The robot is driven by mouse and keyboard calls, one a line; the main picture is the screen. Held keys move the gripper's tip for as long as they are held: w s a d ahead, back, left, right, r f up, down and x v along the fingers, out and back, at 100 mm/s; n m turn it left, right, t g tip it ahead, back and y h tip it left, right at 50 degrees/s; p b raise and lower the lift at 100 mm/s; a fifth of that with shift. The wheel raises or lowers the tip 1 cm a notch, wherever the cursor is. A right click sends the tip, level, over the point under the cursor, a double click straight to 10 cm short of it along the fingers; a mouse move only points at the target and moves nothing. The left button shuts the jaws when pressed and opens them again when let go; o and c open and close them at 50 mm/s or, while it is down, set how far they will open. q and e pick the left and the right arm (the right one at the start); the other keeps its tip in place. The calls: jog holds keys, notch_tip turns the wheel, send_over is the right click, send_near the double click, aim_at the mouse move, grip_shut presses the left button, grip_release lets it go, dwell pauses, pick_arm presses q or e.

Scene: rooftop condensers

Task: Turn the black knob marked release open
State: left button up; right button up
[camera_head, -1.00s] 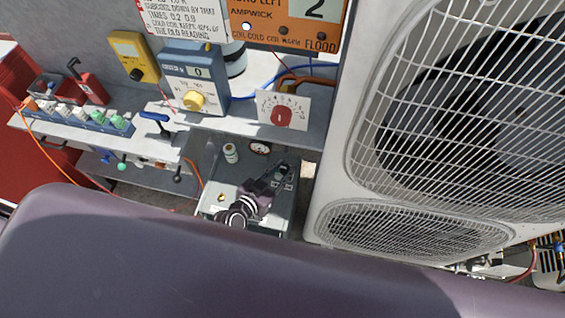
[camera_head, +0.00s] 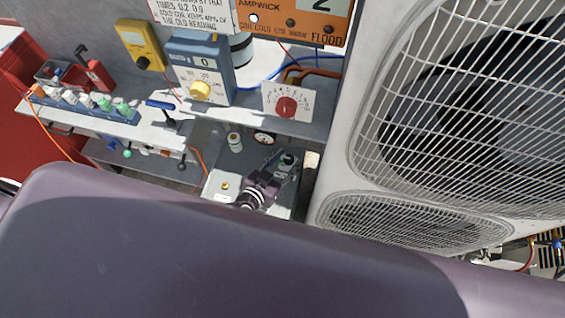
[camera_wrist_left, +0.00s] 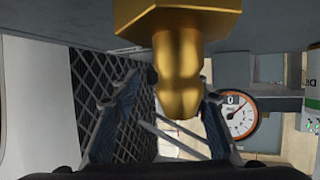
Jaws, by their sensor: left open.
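A small dark round part (camera_head: 288,159), which looks like the black knob, is at the back right of the grey box on the ground in the head view. Its marking is too small to read. My left gripper (camera_head: 272,178) is over this box, close in front of the dark part; I cannot tell whether they touch. In the left wrist view its two fingers (camera_wrist_left: 170,90) are apart, with no knob clearly visible between them. A large brass fitting (camera_wrist_left: 180,60) hangs close to the camera and hides part of the gap. My right gripper is not in view.
Above is a shelf with a red dial (camera_head: 286,106) and blue meter (camera_head: 201,68). The condenser (camera_head: 335,150) bounds the right side.

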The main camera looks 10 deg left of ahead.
pick_arm(q)
jog(key=v, duration=1.2)
dwell(0.3)
